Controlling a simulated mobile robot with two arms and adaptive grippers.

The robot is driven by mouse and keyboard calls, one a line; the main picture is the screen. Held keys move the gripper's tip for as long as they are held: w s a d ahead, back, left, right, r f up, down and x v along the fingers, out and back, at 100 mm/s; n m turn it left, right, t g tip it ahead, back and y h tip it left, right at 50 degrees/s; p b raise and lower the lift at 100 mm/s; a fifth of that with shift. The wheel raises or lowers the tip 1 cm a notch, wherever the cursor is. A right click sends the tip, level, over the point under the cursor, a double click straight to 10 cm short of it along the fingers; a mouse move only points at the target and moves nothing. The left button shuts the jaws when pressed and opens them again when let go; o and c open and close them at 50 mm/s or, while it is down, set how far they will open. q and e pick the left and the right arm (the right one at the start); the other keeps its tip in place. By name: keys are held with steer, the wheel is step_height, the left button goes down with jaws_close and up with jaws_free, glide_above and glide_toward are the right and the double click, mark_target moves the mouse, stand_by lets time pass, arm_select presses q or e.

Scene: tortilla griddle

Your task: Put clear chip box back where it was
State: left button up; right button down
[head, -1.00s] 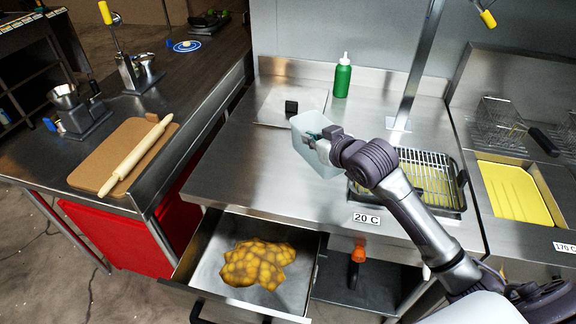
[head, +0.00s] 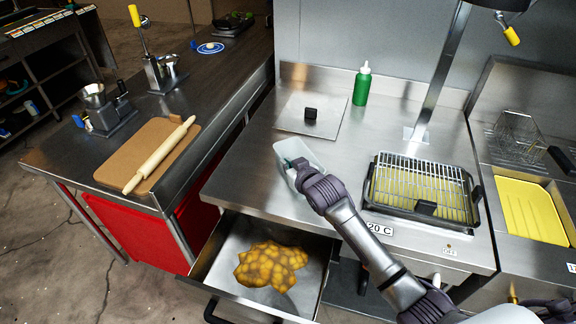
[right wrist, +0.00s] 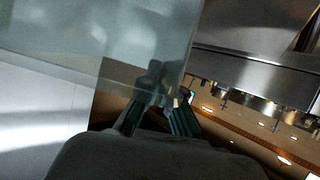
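The clear chip box (head: 284,153), a pale see-through bin, is over the left front part of the steel counter in the head view. My right gripper (head: 299,168) is at its right side, mostly hidden by the wrist. In the right wrist view, the box wall (right wrist: 90,45) fills the upper left, and the fingers of my right gripper (right wrist: 158,115) are closed on its edge. I cannot tell whether the box touches the counter. A heap of yellow-brown chips (head: 270,265) lies in the open drawer (head: 222,268) below. My left gripper is not in view.
A flat steel lid with a black knob (head: 310,114) and a green bottle (head: 362,84) are at the back of the counter (head: 250,180). A grill rack (head: 420,190) stands to the right. A rolling pin (head: 160,155) lies on a board at left.

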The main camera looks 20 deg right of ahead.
steer(key=shift+f, duration=0.65)
steer(key=shift+f, duration=0.2)
steer(key=c, duration=1.3)
jaws_free()
steer(key=shift+r, duration=0.2)
steer(key=b+v, duration=0.1)
steer(key=v, duration=1.1)
